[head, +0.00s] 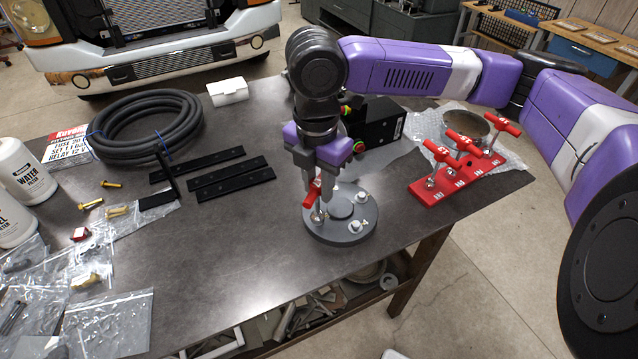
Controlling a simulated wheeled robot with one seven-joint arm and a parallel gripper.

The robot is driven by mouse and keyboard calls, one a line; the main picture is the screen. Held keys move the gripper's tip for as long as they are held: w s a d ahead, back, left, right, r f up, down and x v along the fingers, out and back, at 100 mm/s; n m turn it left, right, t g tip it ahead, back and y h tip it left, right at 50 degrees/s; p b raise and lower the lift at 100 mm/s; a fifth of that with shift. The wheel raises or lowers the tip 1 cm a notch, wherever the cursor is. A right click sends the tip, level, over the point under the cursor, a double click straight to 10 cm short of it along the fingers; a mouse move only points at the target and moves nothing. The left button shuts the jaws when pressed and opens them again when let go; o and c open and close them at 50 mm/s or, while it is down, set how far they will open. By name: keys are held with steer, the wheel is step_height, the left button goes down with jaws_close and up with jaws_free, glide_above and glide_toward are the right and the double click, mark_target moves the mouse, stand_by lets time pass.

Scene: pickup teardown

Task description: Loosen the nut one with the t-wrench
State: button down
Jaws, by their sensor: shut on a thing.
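My gripper (318,185) points down over the round grey plate (338,238) near the front of the table. It is shut on a red-handled t-wrench (311,197), whose handle shows between the fingers. The wrench's lower end stands at the plate's left side, over a nut (318,217); the fingers partly hide it, and I cannot tell how fully it is seated. Another nut (355,227) shows at the plate's front right, beside a marking like "4". A raised hub (342,203) is in the plate's middle.
A red rack (440,190) with several red t-wrenches stands to the right, near the table edge. A black box (378,122) is behind my gripper. Black bars (230,180) and a coiled hose (140,125) lie left. The table's front middle (220,255) is clear.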

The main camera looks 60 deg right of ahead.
steer(key=n, duration=0.2)
steer(key=f+n, duration=0.1)
steer(key=shift+n, duration=0.4)
steer(key=shift+n+b, duration=0.4)
steer(key=shift+n, duration=0.9)
steer(key=shift+n+b, duration=0.3)
steer(key=shift+n, duration=0.6)
steer(key=n+b, duration=0.1)
steer(key=n, duration=0.4)
steer(key=shift+w+a, duration=0.1)
